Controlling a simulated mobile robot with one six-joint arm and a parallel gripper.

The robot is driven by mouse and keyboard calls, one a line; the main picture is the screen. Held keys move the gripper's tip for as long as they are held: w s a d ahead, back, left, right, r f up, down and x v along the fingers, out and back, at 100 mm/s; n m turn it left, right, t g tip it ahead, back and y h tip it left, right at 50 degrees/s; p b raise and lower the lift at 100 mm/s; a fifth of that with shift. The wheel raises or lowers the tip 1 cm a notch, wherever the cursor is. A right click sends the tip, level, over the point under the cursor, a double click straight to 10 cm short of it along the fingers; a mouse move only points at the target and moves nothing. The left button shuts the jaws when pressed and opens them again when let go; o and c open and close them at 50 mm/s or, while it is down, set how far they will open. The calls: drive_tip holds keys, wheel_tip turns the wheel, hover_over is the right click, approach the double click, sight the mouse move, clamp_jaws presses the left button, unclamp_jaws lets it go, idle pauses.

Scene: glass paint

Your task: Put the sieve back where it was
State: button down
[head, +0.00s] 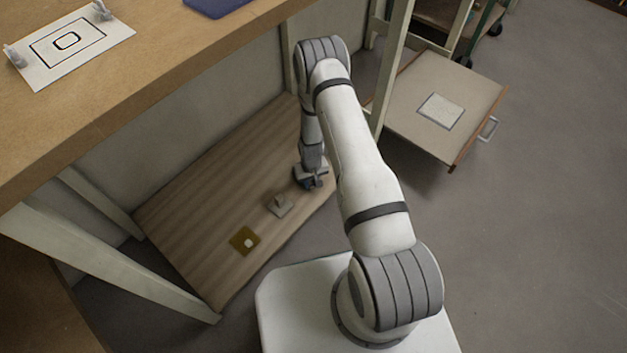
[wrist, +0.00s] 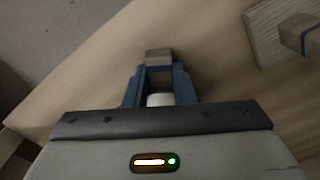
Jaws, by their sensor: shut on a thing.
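My gripper (head: 311,180) is low over the slatted wooden lower shelf, near its right end. In the wrist view its blue fingers (wrist: 160,85) are shut on a small grey-brown block with a blue band (wrist: 158,56), which looks like the handle of the sieve. The rest of the held thing is hidden, and I cannot tell whether it touches the shelf. A similar grey piece with an upright handle (head: 280,204) stands on the shelf just left of my gripper. It also shows at the right edge of the wrist view (wrist: 262,35).
An olive square with a pale piece on it (head: 245,240) lies further left on the lower shelf (head: 205,215). The wooden worktop (head: 120,75) overhangs the shelf, with pale legs (head: 105,260) around it. An open drawer (head: 445,95) juts out at right. The floor at right is clear.

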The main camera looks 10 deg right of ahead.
drive_tip(key=shift+f, duration=0.1)
drive_tip(key=c, duration=1.1)
unclamp_jaws()
drive_tip(key=shift+c, duration=0.2)
wheel_tip(320, 180, up, 8)
drive_tip(key=p, duration=0.2)
drive_tip(key=shift+f+p, duration=0.1)
drive_tip(key=shift+p, duration=0.3)
